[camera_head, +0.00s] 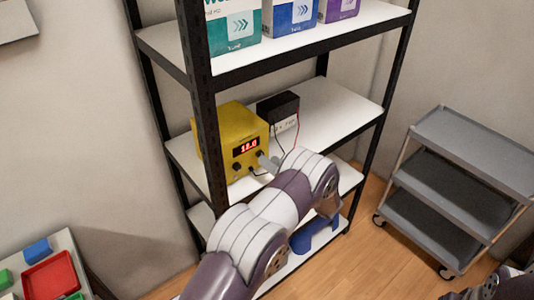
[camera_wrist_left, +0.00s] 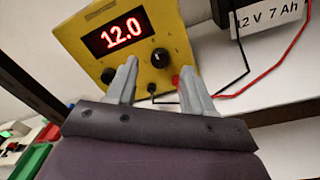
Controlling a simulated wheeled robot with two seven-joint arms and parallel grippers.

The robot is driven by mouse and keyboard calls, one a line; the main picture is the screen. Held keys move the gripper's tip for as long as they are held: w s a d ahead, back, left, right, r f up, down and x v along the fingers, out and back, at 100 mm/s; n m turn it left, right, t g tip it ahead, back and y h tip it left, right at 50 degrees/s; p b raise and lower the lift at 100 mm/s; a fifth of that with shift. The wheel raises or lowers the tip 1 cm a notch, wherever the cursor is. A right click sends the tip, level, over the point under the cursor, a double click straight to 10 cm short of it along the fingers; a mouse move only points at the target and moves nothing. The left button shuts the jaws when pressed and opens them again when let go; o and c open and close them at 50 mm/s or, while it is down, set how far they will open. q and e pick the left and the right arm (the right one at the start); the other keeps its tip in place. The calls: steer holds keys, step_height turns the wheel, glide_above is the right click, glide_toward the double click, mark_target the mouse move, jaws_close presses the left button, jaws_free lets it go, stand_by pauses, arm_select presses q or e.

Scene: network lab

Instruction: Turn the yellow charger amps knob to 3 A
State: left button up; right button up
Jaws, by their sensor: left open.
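The yellow charger (camera_head: 231,125) stands on the middle shelf. Its red display (camera_wrist_left: 117,33) reads 12.0 in the left wrist view. My left gripper (camera_head: 268,164) is at the charger's front, partly hidden by my arm in the head view. In the left wrist view the gripper (camera_wrist_left: 158,72) is open and empty, its fingertips on either side of the right knob; contact cannot be told.
A black battery (camera_head: 278,110) labelled 12 V 7 Ah stands right of the charger, with black and red leads (camera_wrist_left: 254,87) running beside my fingers. A rack post (camera_head: 207,150) stands at the charger's left. A grey cart (camera_head: 465,150) is at the right.

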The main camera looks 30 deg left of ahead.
arm_select(q)
steer(key=x, duration=0.3)
steer(key=shift+d, duration=0.1)
jaws_close()
steer(key=shift+f, duration=0.1)
